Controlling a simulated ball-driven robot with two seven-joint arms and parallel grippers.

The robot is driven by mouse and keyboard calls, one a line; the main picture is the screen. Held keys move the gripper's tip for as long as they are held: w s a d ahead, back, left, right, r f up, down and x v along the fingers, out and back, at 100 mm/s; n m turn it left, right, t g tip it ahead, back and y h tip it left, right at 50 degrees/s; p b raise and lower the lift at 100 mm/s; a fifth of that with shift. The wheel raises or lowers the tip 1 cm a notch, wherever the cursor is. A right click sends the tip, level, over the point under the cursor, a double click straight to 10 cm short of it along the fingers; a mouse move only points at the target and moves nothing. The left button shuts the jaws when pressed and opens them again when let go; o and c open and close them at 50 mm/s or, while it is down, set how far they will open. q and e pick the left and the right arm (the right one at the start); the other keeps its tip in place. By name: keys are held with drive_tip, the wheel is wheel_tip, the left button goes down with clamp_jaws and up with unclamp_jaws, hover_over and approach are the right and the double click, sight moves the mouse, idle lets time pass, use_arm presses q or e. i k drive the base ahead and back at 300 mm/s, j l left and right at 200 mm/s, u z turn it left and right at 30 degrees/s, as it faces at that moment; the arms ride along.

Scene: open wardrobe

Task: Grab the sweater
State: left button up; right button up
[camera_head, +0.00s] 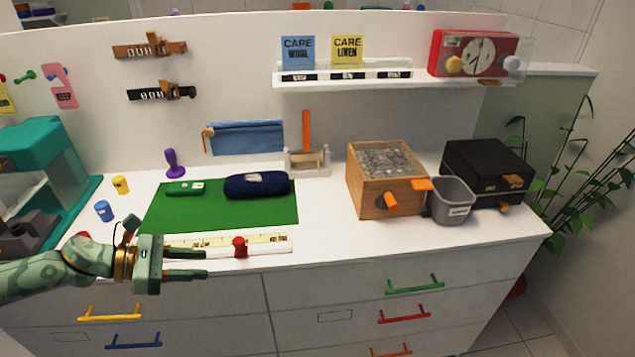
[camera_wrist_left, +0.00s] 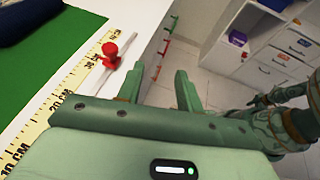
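A dark navy folded knit bundle with a pale label, which looks like the sweater (camera_head: 257,186), lies at the back right of a green mat (camera_head: 220,213). A dark blue corner of it shows at the top left of the left wrist view (camera_wrist_left: 25,20). My left gripper (camera_head: 206,264) is at the counter's front edge, in front of the mat and well short of the sweater. Its fingers (camera_wrist_left: 160,72) are apart with nothing between them. Part of my right arm shows at the right of the left wrist view, too small to read its gripper.
A yellow ruler (camera_head: 225,239) and a white rod with a red slider (camera_head: 239,247) lie between gripper and mat. A wooden box (camera_head: 383,203) and grey bin (camera_head: 449,203) stand right.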

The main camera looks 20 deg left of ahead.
sight(266, 183)
drive_tip(key=i+j+z, duration=0.1)
drive_tip(key=j, duration=0.35)
drive_tip(key=i+j+z, duration=0.15)
drive_tip(key=j, duration=0.35)
drive_tip(key=i+j+z, duration=0.1)
drive_tip(key=j, duration=0.35)
drive_tip(key=i+j+z, duration=0.1)
drive_tip(key=j, duration=0.4)
drive_tip(key=i, duration=0.05)
